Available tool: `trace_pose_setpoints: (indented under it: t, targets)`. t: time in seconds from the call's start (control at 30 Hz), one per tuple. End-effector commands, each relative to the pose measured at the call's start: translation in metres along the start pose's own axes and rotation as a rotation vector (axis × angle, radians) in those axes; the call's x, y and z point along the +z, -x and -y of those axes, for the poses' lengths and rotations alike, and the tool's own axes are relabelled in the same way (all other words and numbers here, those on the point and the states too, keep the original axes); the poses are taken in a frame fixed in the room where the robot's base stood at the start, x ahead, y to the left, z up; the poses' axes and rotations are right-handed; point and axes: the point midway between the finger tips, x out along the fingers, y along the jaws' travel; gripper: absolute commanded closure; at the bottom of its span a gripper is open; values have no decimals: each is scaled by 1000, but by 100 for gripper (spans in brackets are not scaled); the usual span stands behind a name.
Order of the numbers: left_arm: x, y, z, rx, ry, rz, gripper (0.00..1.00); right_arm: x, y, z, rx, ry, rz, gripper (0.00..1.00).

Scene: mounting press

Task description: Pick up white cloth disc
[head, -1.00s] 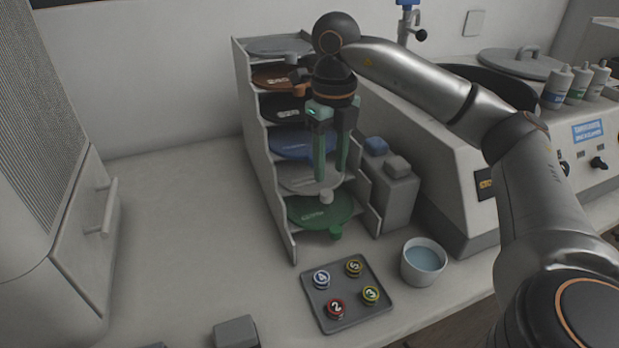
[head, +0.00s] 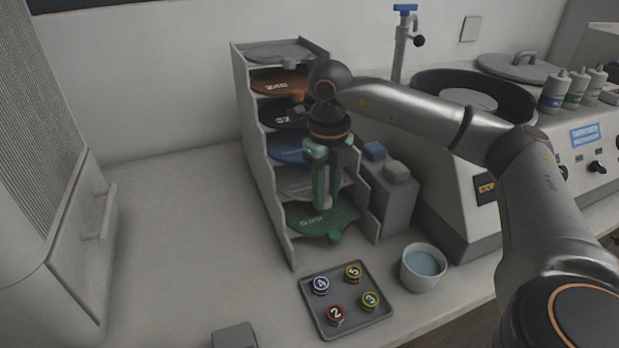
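The white cloth disc (head: 294,187) lies on the second shelf from the bottom of the rack, above the green disc (head: 318,217). Only part of its pale surface shows. My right gripper (head: 325,207) points down at the front of that shelf, where the disc's tab was visible before. Its fingers are close together and hide the tab. I cannot tell whether they grip it. My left gripper is not in view.
The grey rack (head: 262,187) also holds blue, black, orange and grey discs. A grey box with two blocks (head: 392,200) stands right of it. In front are a tray (head: 345,298) with numbered pieces and a cup (head: 423,268). The counter at left is clear.

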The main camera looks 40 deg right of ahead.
Motion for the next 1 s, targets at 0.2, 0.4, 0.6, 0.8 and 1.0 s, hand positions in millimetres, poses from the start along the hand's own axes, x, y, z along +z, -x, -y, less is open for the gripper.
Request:
trace_pose_setpoints:
  t: [0.2, 0.4, 0.6, 0.8, 1.0]
  targets:
    - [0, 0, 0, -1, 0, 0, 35, 0, 0, 0, 0, 0, 0, 100]
    - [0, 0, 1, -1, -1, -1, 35, 0, 0, 0, 0, 0, 0, 100]
    - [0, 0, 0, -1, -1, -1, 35, 0, 0, 0, 0, 0, 1, 100]
    - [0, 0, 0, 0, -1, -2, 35, 0, 1, 0, 0, 0, 2, 100]
    - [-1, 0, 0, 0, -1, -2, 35, 1, 9, 0, 0, 0, 3, 100]
